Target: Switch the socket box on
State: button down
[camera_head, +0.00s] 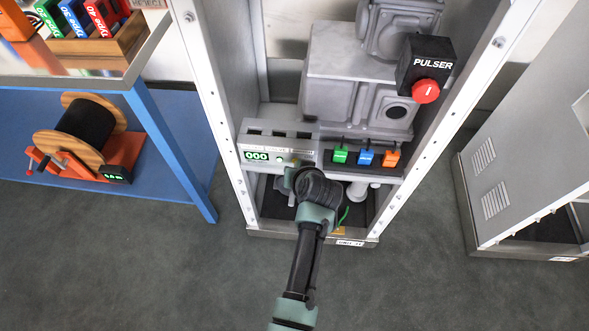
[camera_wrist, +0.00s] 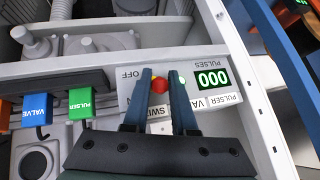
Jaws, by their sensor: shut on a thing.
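The socket box (camera_head: 277,146) is a light grey unit with several dark slots on top, low in the metal frame. Its green display reads 000, also seen in the wrist view on the box front (camera_wrist: 212,78). My gripper (camera_wrist: 161,84) is at this front panel, its two dark fingers shut on a small red switch knob (camera_wrist: 159,85) with a bit of yellow beside it. OFF is printed left of the fingers; another switch label is partly covered. A small pale round light (camera_wrist: 182,79) sits beside the right finger. In the head view, my wrist hides most of the switch.
Green (camera_head: 340,154), blue (camera_head: 365,156) and orange (camera_head: 390,157) plugs sit right of the box. A PULSER box (camera_head: 426,68) with a red button hangs above right. Metal uprights flank the opening. A cable reel (camera_head: 85,135) stands on the blue shelf at left.

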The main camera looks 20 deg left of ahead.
jog(key=c, duration=0.7)
grip_release()
jog(key=p+v, duration=0.4)
jog(key=v, duration=0.9)
